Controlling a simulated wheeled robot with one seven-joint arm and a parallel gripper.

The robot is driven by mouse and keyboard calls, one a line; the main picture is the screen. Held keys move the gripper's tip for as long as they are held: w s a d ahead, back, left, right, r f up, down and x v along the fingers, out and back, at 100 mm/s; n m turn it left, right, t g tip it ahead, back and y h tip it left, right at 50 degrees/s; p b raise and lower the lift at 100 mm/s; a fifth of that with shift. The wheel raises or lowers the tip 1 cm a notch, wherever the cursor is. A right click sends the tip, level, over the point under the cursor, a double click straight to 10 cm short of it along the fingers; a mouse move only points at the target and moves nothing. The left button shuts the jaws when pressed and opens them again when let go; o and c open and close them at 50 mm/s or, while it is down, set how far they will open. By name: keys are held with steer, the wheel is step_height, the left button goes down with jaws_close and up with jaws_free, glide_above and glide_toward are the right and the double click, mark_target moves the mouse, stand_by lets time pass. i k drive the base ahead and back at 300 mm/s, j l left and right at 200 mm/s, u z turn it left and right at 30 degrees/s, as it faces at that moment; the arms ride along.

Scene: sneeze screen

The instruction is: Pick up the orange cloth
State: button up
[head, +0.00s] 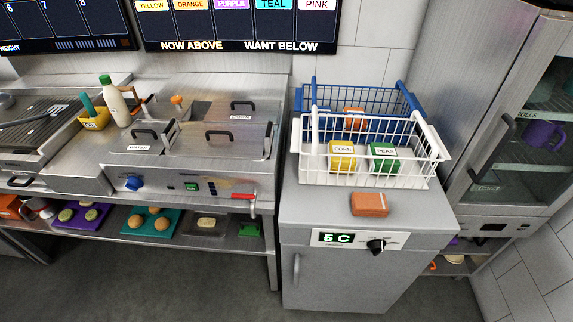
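An orange, brick-shaped item (370,204) lies flat on the front of the grey cabinet's top, in front of the white basket. It looks like a folded cloth, but its texture is too small to be sure. Nothing covers it and it stands apart from the basket. Another orange item (354,121) sits in the blue basket behind, partly hidden by wire. My gripper is not in view.
The white wire basket (313,168) holds a yellow corn box (342,157) and a green peas box (384,157). The blue basket (408,101) stands behind. A glass-door cabinet (517,110) is at right, a steel counter (215,90) at left. Floor in front is clear.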

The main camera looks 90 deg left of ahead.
mark_target(374, 205)
steer(key=u, duration=1.75)
steer(key=i+l+u, duration=0.2)
steer(key=u, duration=0.2)
steer(key=i+l+u, duration=0.15)
steer(key=u, duration=0.2)
